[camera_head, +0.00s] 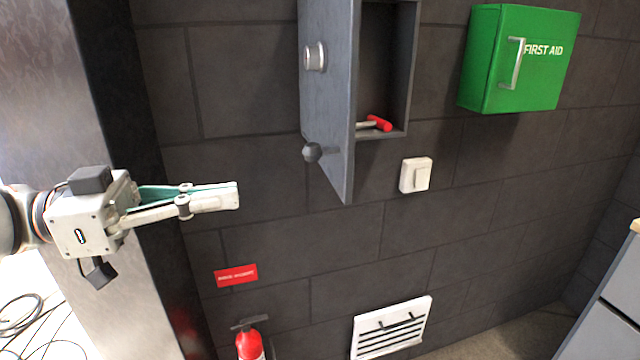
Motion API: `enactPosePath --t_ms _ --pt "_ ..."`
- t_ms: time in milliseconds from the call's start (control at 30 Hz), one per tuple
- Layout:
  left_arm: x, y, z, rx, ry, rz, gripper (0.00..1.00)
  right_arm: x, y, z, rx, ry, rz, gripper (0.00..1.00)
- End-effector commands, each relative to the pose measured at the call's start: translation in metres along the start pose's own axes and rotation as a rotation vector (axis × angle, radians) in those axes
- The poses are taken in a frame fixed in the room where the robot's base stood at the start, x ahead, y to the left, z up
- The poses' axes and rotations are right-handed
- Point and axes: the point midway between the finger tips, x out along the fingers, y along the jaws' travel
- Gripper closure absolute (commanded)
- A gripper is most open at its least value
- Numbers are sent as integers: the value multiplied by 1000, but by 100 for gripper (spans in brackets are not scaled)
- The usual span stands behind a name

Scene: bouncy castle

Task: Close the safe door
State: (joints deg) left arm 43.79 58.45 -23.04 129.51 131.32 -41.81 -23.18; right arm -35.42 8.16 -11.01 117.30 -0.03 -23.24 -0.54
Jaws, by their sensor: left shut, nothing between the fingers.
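A grey wall safe (413,60) is at the top centre, its inside showing. Its grey door (330,100) stands wide open, hinged on the left and sticking out from the wall. The door carries a silver dial (315,57) and a dark round knob (312,152) on its outer face. A tool with a red handle (379,123) lies on the safe's floor. My left gripper (237,195) is shut and empty, left of and a little below the knob, apart from the door. My right gripper is out of view.
A green first aid box (520,60) hangs on the right of the dark block wall. A white switch (415,175) is below the safe. A red sign (235,275), a fire extinguisher (249,343) and a white vent (391,328) are lower. A grey cabinet (610,310) is at right.

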Motion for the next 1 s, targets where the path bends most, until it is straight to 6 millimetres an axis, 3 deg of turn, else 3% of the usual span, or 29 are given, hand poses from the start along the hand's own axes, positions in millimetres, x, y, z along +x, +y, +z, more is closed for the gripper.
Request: enactPosePath --t_ms 300,600,800,1000 --pt "51 2 -7 6 5 3 100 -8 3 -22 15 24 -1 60" --pt "106 1 -6 4 4 1 100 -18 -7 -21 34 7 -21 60" --pt "126 1 -3 0 3 0 100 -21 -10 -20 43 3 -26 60" --pt "131 0 0 -1 1 -2 100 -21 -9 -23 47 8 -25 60"
